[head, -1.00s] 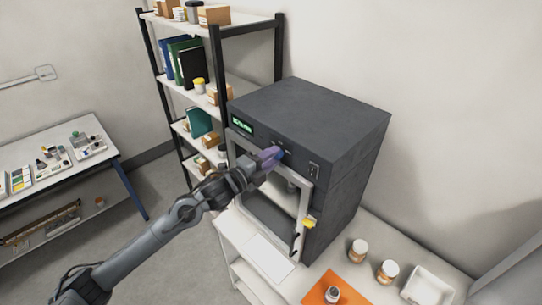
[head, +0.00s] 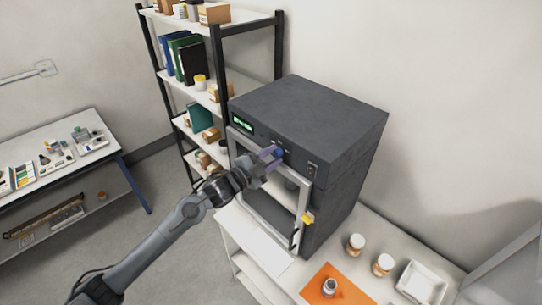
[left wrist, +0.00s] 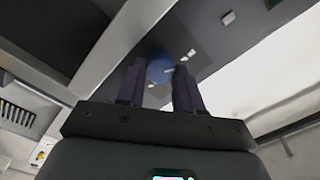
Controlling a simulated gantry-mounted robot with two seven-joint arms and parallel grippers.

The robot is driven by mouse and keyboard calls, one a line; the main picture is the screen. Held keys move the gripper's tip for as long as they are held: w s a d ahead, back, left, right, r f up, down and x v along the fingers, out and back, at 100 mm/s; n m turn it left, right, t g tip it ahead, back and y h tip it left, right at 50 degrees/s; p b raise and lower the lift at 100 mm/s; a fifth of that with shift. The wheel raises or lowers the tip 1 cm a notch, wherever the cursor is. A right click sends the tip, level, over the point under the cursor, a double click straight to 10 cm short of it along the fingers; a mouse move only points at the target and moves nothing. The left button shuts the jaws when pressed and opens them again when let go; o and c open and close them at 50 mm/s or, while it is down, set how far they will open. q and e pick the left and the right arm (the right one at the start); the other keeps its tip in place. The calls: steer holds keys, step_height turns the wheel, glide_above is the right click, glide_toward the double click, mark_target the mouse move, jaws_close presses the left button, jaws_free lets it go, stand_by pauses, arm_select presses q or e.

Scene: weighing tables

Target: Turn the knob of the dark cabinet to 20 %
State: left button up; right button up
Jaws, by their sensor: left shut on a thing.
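The dark cabinet (head: 330,120) stands on a white table. Its top front panel has a green lit display (head: 242,124) and a blue knob (head: 279,152). My left gripper (head: 272,156) is at the panel with its purple fingers on either side of the knob. In the left wrist view the blue knob (left wrist: 160,69) sits between the two fingertips of my left gripper (left wrist: 159,82), which is shut on it. A pale mark shows on the knob's face. The display's reading is too small to tell. My right gripper is not in view.
Below the panel is the cabinet's light-framed door (head: 302,205) with a yellow tag (head: 308,219). An orange mat (head: 348,285), two jars and a white tray (head: 421,282) are on the table to the right. A shelf rack (head: 218,60) stands behind left.

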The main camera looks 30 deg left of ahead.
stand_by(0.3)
arm_select(q)
steer(key=o, duration=1)
steer(key=shift+o, duration=0.2)
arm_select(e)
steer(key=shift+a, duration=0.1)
